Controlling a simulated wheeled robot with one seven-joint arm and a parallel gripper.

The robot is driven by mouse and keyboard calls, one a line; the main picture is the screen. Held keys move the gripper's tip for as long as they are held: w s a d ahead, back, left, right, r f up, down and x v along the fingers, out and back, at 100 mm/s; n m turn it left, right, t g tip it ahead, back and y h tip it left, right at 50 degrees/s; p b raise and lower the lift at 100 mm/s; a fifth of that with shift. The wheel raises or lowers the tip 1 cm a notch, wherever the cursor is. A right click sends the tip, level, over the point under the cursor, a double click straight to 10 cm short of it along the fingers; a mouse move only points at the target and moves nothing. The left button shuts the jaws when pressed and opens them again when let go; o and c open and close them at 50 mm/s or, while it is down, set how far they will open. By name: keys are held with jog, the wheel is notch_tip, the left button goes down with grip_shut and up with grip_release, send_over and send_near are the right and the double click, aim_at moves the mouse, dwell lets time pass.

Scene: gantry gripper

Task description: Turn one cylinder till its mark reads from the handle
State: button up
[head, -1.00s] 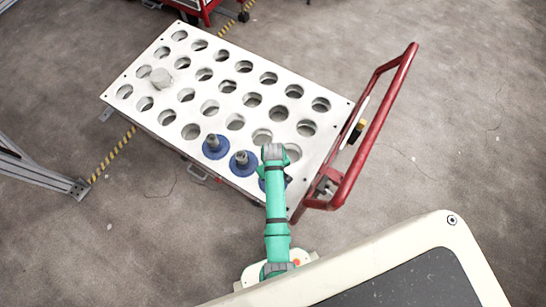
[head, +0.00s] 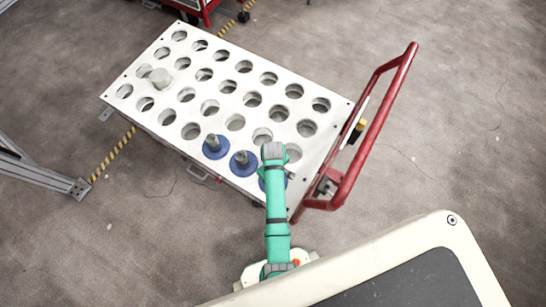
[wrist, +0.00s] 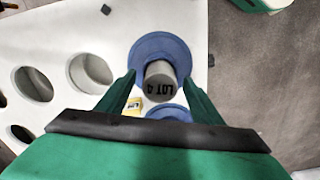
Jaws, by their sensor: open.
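A white cart plate (head: 222,85) with rows of round holes shows in the head view. Blue-flanged cylinders with grey posts, a left one (head: 215,147) and a middle one (head: 243,163), sit along its near edge. A third blue flange (head: 263,184) is mostly hidden under my arm. In the wrist view my gripper (wrist: 160,76) is open, with a green finger on each side of a grey cylinder (wrist: 160,78) on a blue flange. Dark lettering like "LOT 4" shows on that cylinder. Contact with the fingers cannot be told. The red handle (head: 378,125) is at the cart's right end.
Another blue flange (wrist: 168,112) and a small yellow label (wrist: 133,105) lie nearer my wrist. A grey metal frame (head: 40,175) stands at left. The floor right of the handle is clear.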

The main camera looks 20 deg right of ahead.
notch_tip(320, 180, up, 10)
dwell(0.4)
